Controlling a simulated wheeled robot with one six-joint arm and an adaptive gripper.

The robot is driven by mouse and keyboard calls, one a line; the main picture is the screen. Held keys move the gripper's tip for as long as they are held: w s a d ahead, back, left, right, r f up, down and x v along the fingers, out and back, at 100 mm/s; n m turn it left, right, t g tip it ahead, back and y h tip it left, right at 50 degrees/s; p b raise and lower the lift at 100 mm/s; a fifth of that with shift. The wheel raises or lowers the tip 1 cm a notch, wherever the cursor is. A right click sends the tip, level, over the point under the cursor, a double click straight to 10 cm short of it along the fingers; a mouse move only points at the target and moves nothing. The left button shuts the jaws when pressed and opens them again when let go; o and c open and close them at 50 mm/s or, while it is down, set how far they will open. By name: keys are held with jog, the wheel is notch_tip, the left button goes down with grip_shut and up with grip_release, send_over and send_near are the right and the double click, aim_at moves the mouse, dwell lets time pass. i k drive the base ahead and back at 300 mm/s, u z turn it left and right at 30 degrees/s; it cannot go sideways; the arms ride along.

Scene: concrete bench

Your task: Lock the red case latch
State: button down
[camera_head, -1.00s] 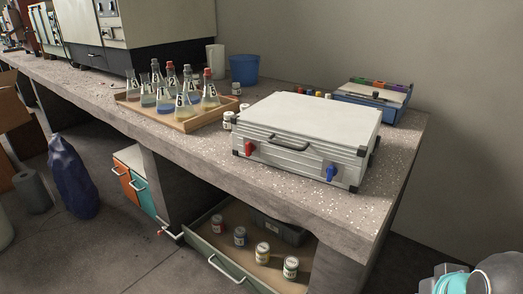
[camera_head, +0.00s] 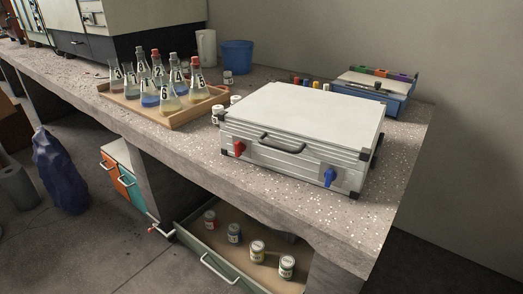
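A white-grey hard case (camera_head: 305,112) lies closed on the bench, with a dark handle (camera_head: 281,143) on its front side. The red latch (camera_head: 239,149) is at the left of the case front, and a blue latch (camera_head: 329,177) is at the right. Both latches are small here, and I cannot tell whether the red one is locked. My gripper is not in view.
A wooden tray (camera_head: 185,116) with several flasks stands left of the case, with small jars (camera_head: 217,114) between. A blue box (camera_head: 372,92) is behind it. Below the bench, an open drawer (camera_head: 227,268) holding several jars sticks out. Bare bench top (camera_head: 345,219) lies before the case.

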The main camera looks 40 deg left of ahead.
aim_at(240, 147)
jog(key=k, duration=0.35)
jog(key=u, duration=0.95)
jog(key=i, duration=0.5)
